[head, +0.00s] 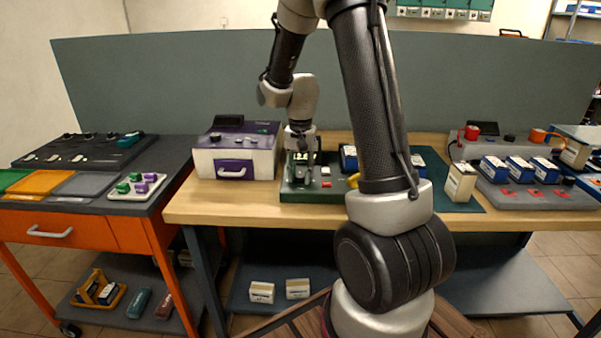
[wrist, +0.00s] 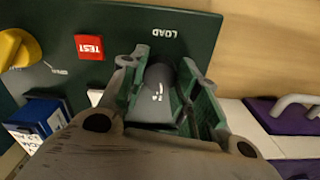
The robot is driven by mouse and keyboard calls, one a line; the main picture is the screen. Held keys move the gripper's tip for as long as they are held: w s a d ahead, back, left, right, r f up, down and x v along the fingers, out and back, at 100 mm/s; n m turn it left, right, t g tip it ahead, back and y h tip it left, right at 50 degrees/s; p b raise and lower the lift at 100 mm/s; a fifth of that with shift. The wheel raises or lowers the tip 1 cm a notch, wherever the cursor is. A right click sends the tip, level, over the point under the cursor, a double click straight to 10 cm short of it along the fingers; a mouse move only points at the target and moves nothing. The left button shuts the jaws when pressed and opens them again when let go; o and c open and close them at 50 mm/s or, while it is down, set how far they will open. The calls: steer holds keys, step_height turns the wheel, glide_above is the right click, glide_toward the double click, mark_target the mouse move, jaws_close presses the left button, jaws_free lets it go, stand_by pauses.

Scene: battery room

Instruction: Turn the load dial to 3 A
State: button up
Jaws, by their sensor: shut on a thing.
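The load dial (wrist: 160,88) is a dark grey knob with a white mark, on a dark green panel (wrist: 105,18) beside the word LOAD in the wrist view. My gripper (wrist: 163,75) is shut on the load dial, one finger on each side. In the head view my gripper (head: 300,168) reaches down onto the left part of the green tester (head: 325,196).
A red TEST button (wrist: 89,47) and a yellow knob (wrist: 17,48) sit on the same panel. A blue battery (wrist: 38,115) is close by. A white and purple box (head: 235,150) stands left of the tester. Bare wooden table (head: 225,205) lies in front.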

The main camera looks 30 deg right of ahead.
mark_target(300, 174)
steer(key=m, duration=0.5)
steer(key=shift+m, duration=0.3)
steer(key=m, duration=0.5)
steer(key=shift+m, duration=0.4)
steer(key=o, duration=1.1)
steer(key=shift+c, duration=0.2)
step_height(300, 174, up, 12)
